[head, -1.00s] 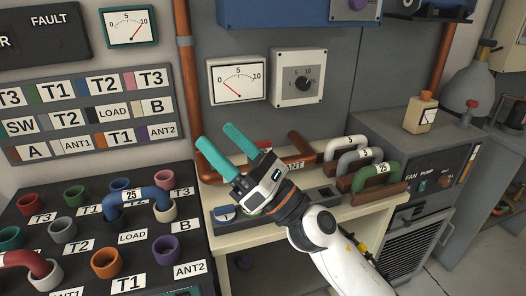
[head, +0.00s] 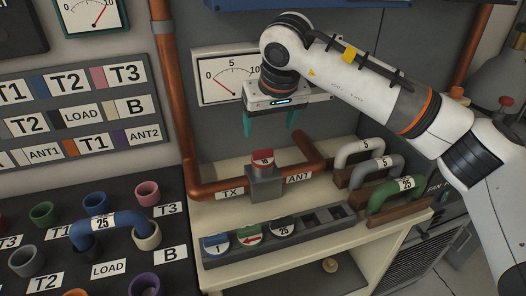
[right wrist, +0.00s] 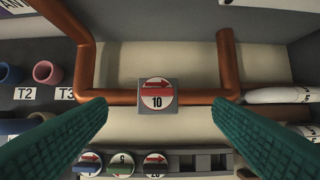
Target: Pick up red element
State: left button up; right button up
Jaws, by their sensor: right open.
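The red element (head: 262,158) sits in a grey block (head: 264,185) on the copper pipe between the TX and ANT labels. In the right wrist view its round face (right wrist: 157,93) shows a red arrow and the number 10. My right gripper (head: 270,123) is open and empty, pointing down above the element and apart from it. In the right wrist view the teal fingers (right wrist: 158,104) stand wide on either side of the element. My left gripper is not in view.
A dark rack (head: 318,219) in front of the block holds several round elements and has empty slots at its right. Curved connectors (head: 390,190) stand on the right. A meter (head: 222,84) hangs behind my gripper. A socket panel (head: 60,225) lies at the left.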

aim_at(263, 150)
jog(key=x, duration=0.5)
jog(key=shift+s+a+f, duration=0.1)
jog(key=shift+s+a, duration=0.05)
jog(key=shift+s, duration=0.1)
jog(key=shift+w+f+p, duration=0.15)
jog(key=shift+f+p, duration=0.05)
jog(key=shift+p, duration=0.1)
jog(key=shift+p+x, duration=0.35)
jog(key=shift+x, duration=1.8)
jog(key=shift+w+f, duration=0.1)
jog(key=shift+f, duration=0.25)
jog(key=shift+c, duration=0.5)
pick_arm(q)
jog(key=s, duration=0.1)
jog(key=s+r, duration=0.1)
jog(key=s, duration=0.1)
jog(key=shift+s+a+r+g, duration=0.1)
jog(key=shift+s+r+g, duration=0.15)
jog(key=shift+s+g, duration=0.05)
pick_arm(e)
jog(key=c, duration=1)
jog(key=shift+o, duration=0.2)
jog(key=shift+r, duration=0.1)
